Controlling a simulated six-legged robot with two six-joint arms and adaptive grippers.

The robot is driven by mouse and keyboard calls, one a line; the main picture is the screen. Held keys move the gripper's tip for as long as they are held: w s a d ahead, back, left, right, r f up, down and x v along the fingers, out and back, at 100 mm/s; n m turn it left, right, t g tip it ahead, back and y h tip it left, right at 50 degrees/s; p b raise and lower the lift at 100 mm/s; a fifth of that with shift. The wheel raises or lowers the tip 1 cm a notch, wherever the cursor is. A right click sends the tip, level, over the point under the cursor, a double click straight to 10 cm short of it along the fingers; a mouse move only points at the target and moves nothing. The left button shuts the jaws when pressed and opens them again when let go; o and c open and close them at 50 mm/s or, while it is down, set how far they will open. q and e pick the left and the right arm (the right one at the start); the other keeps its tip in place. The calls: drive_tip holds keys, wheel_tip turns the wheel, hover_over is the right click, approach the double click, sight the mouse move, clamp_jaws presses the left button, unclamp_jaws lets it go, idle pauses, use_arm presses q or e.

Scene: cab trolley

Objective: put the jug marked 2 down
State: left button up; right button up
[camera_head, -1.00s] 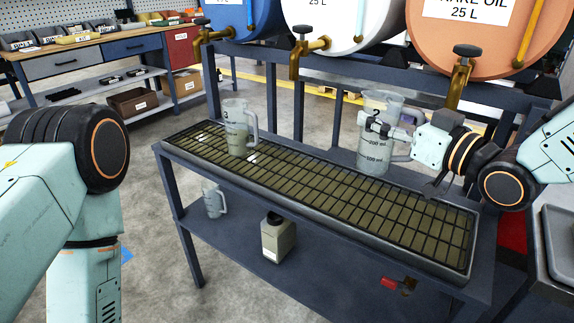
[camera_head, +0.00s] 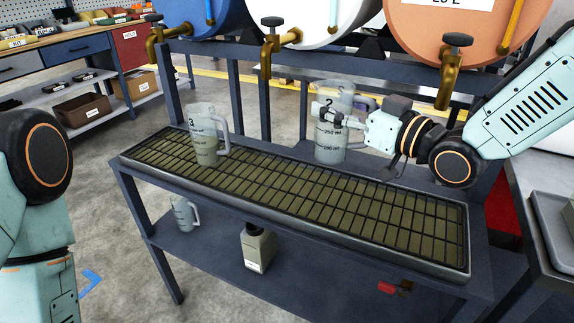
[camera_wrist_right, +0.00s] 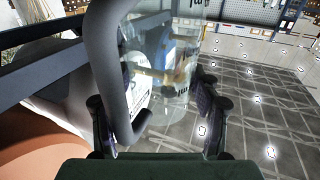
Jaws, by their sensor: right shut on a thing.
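The jug marked 2 (camera_head: 331,143) is clear, upright and grey-tinted, with measuring lines. My right gripper (camera_head: 338,115) is shut on its upper part from the right. The jug is over the back edge of the drip tray (camera_head: 300,228); I cannot tell whether its base touches the grating. In the right wrist view the jug (camera_wrist_right: 170,75) is between the fingers (camera_wrist_right: 155,112), its grey handle close to the camera.
Blue, white and orange drums with brass taps (camera_head: 455,65) hang above the tray's back. A small jug (camera_head: 184,214) and a canister (camera_head: 258,248) stand on the lower shelf (camera_head: 215,255). The grating's middle and right are clear.

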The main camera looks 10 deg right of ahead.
sight(343, 157)
drive_tip(key=f, duration=0.1)
drive_tip(key=f+b, duration=0.1)
drive_tip(key=f, duration=0.3)
drive_tip(key=shift+w+a+f, duration=0.1)
drive_tip(key=shift+w+a, duration=0.05)
drive_tip(key=shift+a, duration=0.15)
drive_tip(key=shift+w+f+b, duration=0.1)
drive_tip(key=shift+f+b, duration=0.2)
drive_tip(key=shift+f, duration=0.05)
drive_tip(key=shift+d+f, duration=0.15)
drive_tip(key=shift+d, duration=0.05)
drive_tip(key=f, duration=0.1)
drive_tip(key=f+b, duration=0.1)
drive_tip(key=f, duration=0.1)
drive_tip(key=shift+s, duration=0.35)
drive_tip(key=shift+w+a+f, duration=0.1)
drive_tip(key=shift+w+f, duration=0.1)
drive_tip(key=shift+w, duration=0.1)
drive_tip(key=shift+s+b, duration=0.3)
drive_tip(key=o, duration=1.1)
drive_tip(key=shift+w+f, duration=0.15)
drive_tip(key=shift+w, duration=0.1)
drive_tip(key=shift+o, duration=0.6)
drive_tip(key=shift+s, duration=0.1)
